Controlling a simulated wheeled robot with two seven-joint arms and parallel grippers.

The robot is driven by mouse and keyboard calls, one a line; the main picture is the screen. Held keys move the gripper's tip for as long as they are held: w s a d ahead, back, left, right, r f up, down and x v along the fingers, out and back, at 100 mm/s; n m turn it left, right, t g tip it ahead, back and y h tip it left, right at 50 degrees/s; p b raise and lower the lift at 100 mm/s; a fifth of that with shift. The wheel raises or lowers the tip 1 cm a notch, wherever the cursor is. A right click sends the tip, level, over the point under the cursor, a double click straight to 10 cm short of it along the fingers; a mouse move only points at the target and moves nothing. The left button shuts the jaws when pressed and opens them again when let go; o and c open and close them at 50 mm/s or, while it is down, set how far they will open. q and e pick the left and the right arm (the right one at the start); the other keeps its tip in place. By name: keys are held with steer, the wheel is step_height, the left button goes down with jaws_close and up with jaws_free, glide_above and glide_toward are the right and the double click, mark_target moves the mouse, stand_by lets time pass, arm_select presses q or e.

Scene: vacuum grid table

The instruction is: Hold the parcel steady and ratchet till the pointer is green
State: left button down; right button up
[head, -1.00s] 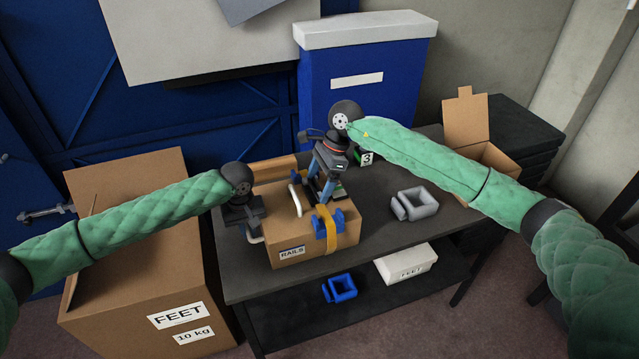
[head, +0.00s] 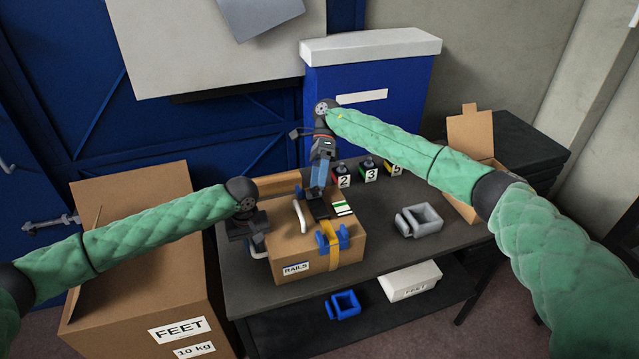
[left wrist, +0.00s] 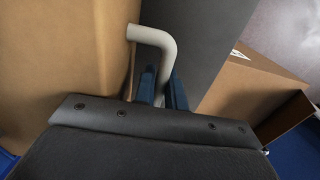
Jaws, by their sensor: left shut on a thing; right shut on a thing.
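The parcel (head: 285,248), a cardboard box labelled RAILS, sits on the dark table with a yellow strap (head: 334,261) around it. A blue ratchet (head: 330,238) is on the strap. A small green-and-white gauge (head: 343,208) lies on the parcel's top; its pointer is too small to read. My left gripper (head: 257,240) is shut on the pale side handle (left wrist: 150,36) at the parcel's left; its blue fingers (left wrist: 161,90) show in the left wrist view. My right gripper (head: 318,191) points down, shut on the dark ratchet lever (head: 318,209) above the parcel.
Another pale handle (head: 300,216) stands on the parcel's top. A grey open holder (head: 418,220) is on the table at right, near an open carton (head: 470,140). A large FEET carton (head: 130,260) stands left of the table.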

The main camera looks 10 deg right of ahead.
steer(key=shift+w+a+f+m+g, duration=0.15)
steer(key=shift+w+a+g, duration=0.15)
steer(key=shift+g, duration=0.3)
steer(key=shift+w+a+f+m+g, duration=0.15)
steer(key=shift+w+g, duration=0.2)
steer(key=shift+g, duration=0.25)
steer(key=shift+w+d+r+g, duration=0.15)
steer(key=shift+w+g, duration=0.15)
steer(key=shift+w, duration=0.15)
steer(key=o, duration=1.2)
steer(key=shift+o, duration=0.2)
steer(key=shift+d+r, duration=0.1)
steer(key=shift+r, duration=0.05)
step_height(320, 180, up, 10)
